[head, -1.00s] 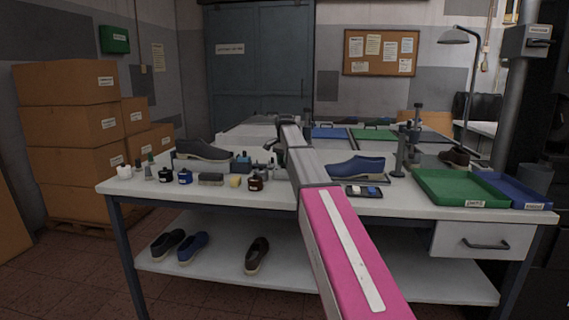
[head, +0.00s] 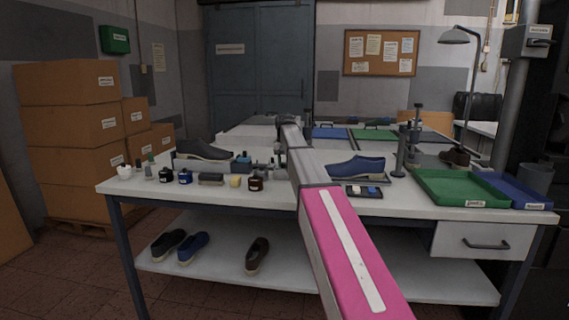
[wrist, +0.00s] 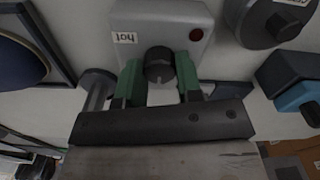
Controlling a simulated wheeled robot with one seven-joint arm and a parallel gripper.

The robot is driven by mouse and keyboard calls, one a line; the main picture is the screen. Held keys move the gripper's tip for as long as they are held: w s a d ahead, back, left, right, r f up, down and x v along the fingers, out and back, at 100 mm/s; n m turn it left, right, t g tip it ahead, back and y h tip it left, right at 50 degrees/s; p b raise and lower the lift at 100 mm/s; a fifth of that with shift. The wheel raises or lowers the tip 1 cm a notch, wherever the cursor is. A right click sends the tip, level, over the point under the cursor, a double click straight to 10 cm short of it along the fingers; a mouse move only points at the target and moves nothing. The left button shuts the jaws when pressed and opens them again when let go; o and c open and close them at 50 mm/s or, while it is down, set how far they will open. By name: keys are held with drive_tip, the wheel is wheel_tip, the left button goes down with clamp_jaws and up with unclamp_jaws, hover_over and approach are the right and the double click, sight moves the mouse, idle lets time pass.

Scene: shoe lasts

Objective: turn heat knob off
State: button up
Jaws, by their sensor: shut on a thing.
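The heat knob (wrist: 158,66) is a dark round knob on the face of a light grey box (wrist: 165,18) in the wrist view. A small red lamp (wrist: 196,34) and a label reading "hot" (wrist: 125,38), seen upside down, are on the same box. My gripper (wrist: 160,74) has its two green fingers on either side of the knob and is shut on it. The knob's pointer setting cannot be read. In the head view my arm hides the knob, and the gripper is too small to make out.
In the wrist view a dark round fixture (wrist: 272,20) stands right of the box and a blue and black object (wrist: 297,88) lies beyond. In the head view the bench (head: 160,189) holds a blue shoe (head: 357,166), a dark shoe (head: 203,151), bottles and a green tray (head: 452,189).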

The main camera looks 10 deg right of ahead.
sight(284, 163)
idle(0.4)
drive_tip(key=o, duration=0.9)
drive_tip(key=shift+o, duration=0.2)
wheel_tip(284, 163, up, 11)
drive_tip(key=shift+f, duration=0.1)
